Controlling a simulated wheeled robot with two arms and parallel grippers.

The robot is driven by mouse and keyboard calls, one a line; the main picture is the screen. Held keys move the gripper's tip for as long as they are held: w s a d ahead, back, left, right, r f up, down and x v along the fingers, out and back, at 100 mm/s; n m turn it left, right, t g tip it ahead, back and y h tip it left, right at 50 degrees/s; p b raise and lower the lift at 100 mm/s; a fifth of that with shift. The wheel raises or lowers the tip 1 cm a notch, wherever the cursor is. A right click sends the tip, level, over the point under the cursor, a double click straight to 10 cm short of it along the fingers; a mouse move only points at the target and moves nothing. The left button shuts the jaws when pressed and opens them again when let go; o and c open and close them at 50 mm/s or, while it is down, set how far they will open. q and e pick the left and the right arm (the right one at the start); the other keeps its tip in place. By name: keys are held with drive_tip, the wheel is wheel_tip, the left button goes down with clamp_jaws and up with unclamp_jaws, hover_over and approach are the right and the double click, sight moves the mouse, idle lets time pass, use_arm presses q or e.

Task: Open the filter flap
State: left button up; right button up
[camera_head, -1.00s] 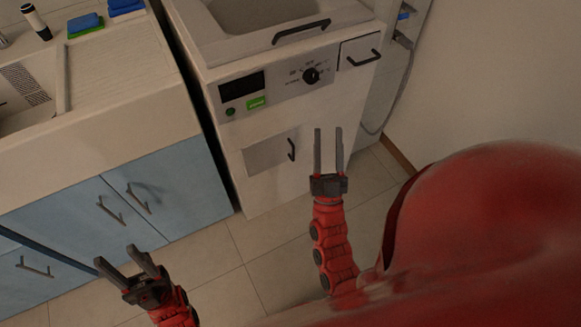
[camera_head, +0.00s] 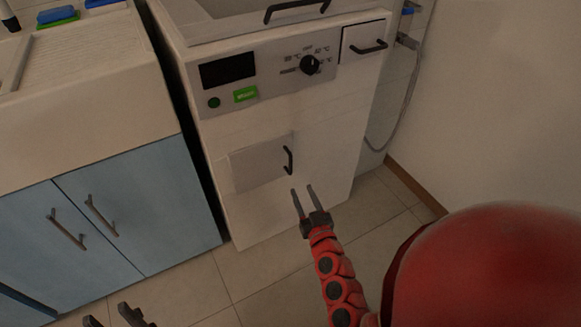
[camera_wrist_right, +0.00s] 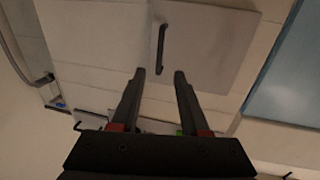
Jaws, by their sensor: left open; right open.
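The filter flap (camera_head: 257,166) is a light grey panel low on the front of the white washing machine (camera_head: 320,115). It looks shut, with a black handle (camera_head: 288,160) at its right edge. My right gripper (camera_head: 303,191) is open and empty, just below and in front of the handle. In the right wrist view the flap (camera_wrist_right: 215,50) and its handle (camera_wrist_right: 161,45) lie ahead, beyond the two open fingers (camera_wrist_right: 160,74). The fingers appear apart from the handle. My left gripper (camera_head: 108,318) is open at the bottom edge, partly cut off, away from the flap.
Blue cabinets (camera_head: 100,215) with bar handles stand left of the machine under a sink counter (camera_head: 85,95). The detergent drawer (camera_head: 364,42) and dial (camera_head: 310,64) sit above the flap. A hose (camera_head: 405,115) hangs at the right. The tiled floor (camera_head: 265,265) in front is clear.

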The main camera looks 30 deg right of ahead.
sight(291, 166)
drive_tip(key=w, duration=0.4)
drive_tip(key=w+d, duration=0.1)
drive_tip(key=w, duration=0.2)
drive_tip(key=w+d, duration=0.1)
drive_tip(key=w, duration=0.3)
drive_tip(key=shift+w+d+b, duration=0.2)
drive_tip(key=shift+w+b, duration=0.15)
drive_tip(key=shift+b, duration=0.05)
clamp_jaws()
idle(0.8)
